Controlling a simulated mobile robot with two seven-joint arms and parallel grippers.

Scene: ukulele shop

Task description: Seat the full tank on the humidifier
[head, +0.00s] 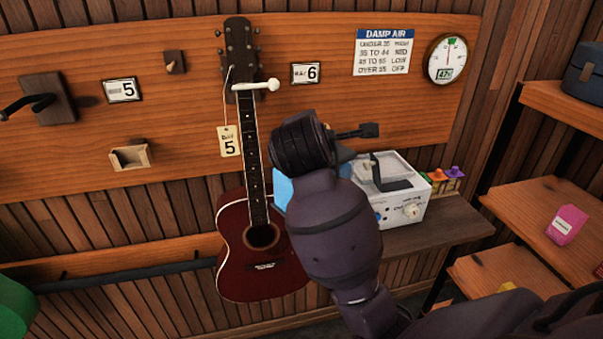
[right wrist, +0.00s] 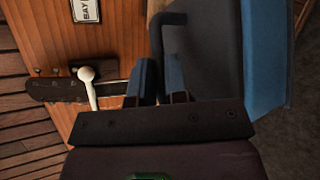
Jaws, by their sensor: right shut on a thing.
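The humidifier (head: 406,212) is a white box with a dial on its front, standing on the wall shelf right of my right arm in the head view. A grey, see-through part with a dark bracket (head: 392,184) shows on its top. The blue tank (head: 282,190) is apart from the humidifier, mostly hidden behind my right arm. In the right wrist view the tank (right wrist: 266,60) is large, with a dark handle (right wrist: 157,42) at my fingers. My right gripper (right wrist: 162,88) is shut on the tank, apparently at this handle. My left gripper is not in view.
A dark red guitar (head: 262,270) hangs close left of my right arm, on a white peg (head: 256,86). Small coloured bottles (head: 446,180) stand right behind the humidifier. The wall shelf (head: 450,226) has bare room at its right. A round gauge (head: 452,58) and damp-air sign (head: 384,52) hang above.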

